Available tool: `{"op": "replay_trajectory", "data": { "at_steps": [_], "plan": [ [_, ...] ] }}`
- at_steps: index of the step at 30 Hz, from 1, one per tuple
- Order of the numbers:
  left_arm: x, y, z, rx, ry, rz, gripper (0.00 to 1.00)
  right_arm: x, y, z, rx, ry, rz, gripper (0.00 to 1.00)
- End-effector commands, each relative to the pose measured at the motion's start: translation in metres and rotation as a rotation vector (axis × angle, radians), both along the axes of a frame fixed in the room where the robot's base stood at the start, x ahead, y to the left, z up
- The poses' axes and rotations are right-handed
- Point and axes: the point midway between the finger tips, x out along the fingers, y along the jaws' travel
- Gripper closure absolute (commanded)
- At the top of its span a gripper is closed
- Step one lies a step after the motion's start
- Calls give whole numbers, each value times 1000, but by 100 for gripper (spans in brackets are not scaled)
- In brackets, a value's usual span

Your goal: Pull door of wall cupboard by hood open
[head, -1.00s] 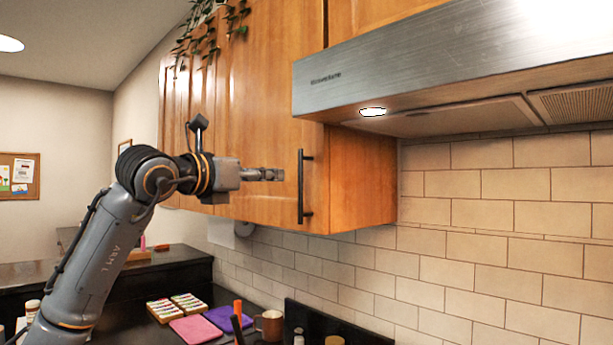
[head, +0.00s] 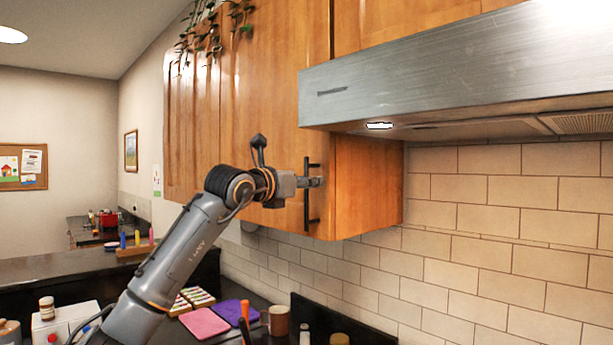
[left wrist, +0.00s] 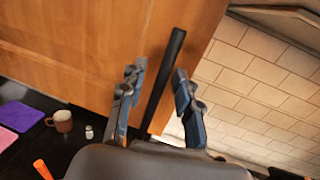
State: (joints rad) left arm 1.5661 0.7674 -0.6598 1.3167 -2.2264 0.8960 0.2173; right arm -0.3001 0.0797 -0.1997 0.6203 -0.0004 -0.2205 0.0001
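The wooden wall cupboard door (head: 268,110) beside the hood is closed, with a dark vertical bar handle (head: 307,215) near its right edge. My left gripper (head: 316,182) is at the handle in the head view. In the left wrist view the two fingers of the left gripper (left wrist: 157,88) are apart, with the handle (left wrist: 164,75) running between them. A gap shows between the handle and each finger, so it is not clamped. My right gripper is not in view.
The steel hood (head: 420,80) juts out just right of the cupboard. Below, the dark counter holds a brown mug (head: 276,320), a pink mat (head: 204,323) and a purple mat (head: 233,311). A plant (head: 212,30) hangs over the cupboard's upper left.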

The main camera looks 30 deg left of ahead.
Motion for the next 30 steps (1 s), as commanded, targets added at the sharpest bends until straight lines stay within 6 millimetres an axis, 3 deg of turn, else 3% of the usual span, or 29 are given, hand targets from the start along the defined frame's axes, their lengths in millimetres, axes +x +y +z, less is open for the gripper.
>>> {"op": "replay_trajectory", "data": {
  "at_steps": [8,13,24,30],
  "plan": [
    [2,0,-1,0,0,0,67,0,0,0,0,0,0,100],
    [1,0,0,0,0,0,100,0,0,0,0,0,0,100],
    [0,1,0,-1,-1,-3,100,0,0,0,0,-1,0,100],
    [-16,8,0,-2,-1,-39,100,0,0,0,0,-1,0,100]
  ]
}}
